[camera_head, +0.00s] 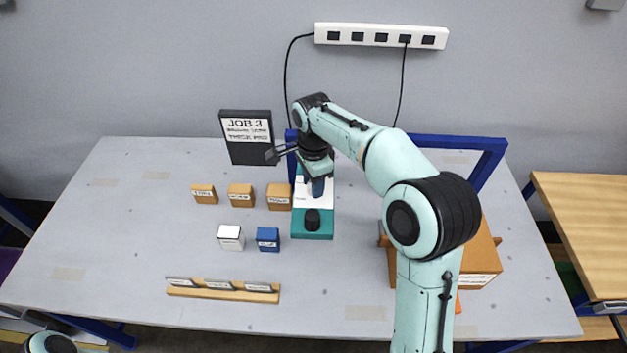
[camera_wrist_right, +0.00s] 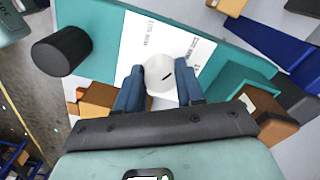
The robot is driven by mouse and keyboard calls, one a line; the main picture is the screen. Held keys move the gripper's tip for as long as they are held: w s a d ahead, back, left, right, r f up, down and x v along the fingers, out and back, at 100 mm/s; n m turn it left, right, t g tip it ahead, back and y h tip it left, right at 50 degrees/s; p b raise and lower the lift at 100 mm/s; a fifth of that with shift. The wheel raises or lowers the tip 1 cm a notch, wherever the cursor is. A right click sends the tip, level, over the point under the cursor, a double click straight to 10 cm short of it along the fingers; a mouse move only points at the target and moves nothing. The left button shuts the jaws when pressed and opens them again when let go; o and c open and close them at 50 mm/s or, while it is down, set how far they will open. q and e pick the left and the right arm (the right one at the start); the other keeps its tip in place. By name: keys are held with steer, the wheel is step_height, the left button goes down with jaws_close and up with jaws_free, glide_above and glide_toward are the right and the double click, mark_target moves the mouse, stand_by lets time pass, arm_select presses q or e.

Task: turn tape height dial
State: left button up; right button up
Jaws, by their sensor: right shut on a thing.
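The teal plotter machine (camera_head: 312,234) stands on the table with a white printed panel (camera_head: 327,204) on top. In the right wrist view, the tape height dial (camera_wrist_right: 168,72) is a round white knob with a short dark mark, set on the white panel (camera_wrist_right: 150,38). My right gripper (camera_head: 318,187) points down over the panel, its blue fingers on either side of the dial and shut on it. The head view hides the dial behind the gripper. A black knob (camera_wrist_right: 62,50) is beside the panel, apart from the fingers. My left gripper is not in view.
Several small wooden blocks (camera_head: 240,196), a white block (camera_head: 231,237) and a blue block (camera_head: 267,240) stand left of the machine. A wooden rack (camera_head: 222,294) lies in front. A JOB 3 sign (camera_head: 247,136) stands behind. A brown box (camera_head: 478,262) is at right.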

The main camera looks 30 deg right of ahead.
steer(key=shift+m, duration=0.3)
stand_by(0.4)
steer(key=o, duration=1)
steer(key=shift+o, duration=0.2)
steer(key=shift+r, duration=0.15)
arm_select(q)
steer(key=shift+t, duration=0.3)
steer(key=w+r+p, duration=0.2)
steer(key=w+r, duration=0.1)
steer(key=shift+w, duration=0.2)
arm_select(e)
step_height(320, 180, up, 13)
